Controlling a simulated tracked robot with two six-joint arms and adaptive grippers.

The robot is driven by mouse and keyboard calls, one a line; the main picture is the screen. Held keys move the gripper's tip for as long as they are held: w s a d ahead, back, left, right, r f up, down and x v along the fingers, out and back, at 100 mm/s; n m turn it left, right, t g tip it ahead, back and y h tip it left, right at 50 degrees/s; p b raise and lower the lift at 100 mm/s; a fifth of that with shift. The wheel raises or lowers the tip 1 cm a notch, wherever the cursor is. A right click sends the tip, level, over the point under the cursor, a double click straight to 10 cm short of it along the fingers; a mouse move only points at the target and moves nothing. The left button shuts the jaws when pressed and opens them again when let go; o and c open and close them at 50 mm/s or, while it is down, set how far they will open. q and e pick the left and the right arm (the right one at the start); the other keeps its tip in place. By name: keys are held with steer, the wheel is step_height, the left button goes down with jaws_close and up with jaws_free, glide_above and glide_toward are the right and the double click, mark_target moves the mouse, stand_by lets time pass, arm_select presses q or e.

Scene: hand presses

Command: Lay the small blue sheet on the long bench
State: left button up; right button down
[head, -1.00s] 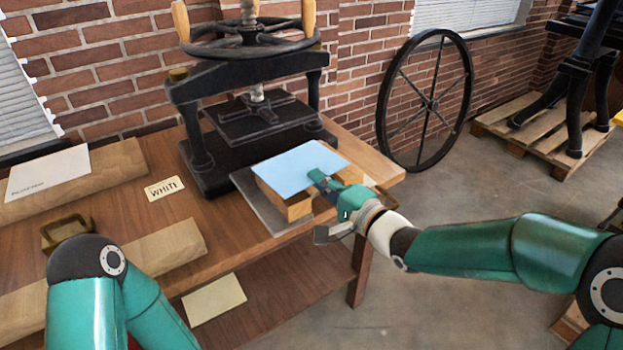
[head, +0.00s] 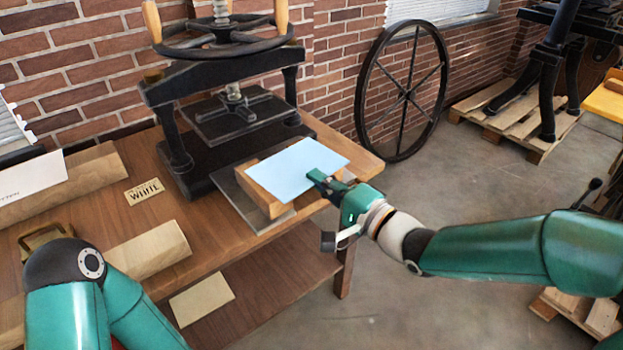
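The small blue sheet (head: 295,170) is flat and nearly level, with its right front edge between the fingers of my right gripper (head: 322,180). The gripper looks shut on it. The sheet lies over a wooden block or tray (head: 258,196), partly covering it and reaching past its right side. Whether the sheet still touches the wood I cannot tell. My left arm comes in at the lower left, but its gripper is not in view. A wooden bench (head: 205,232) is under these things; I cannot tell if it is the long bench.
A black hand press (head: 225,110) stands behind the sheet. A grey board (head: 236,200) lies under the wooden block. A large wheel (head: 402,90) leans on the brick wall. Open floor (head: 440,185) lies right.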

steer(key=p+v, duration=0.1)
steer(key=v, duration=1.4)
stand_by(0.3)
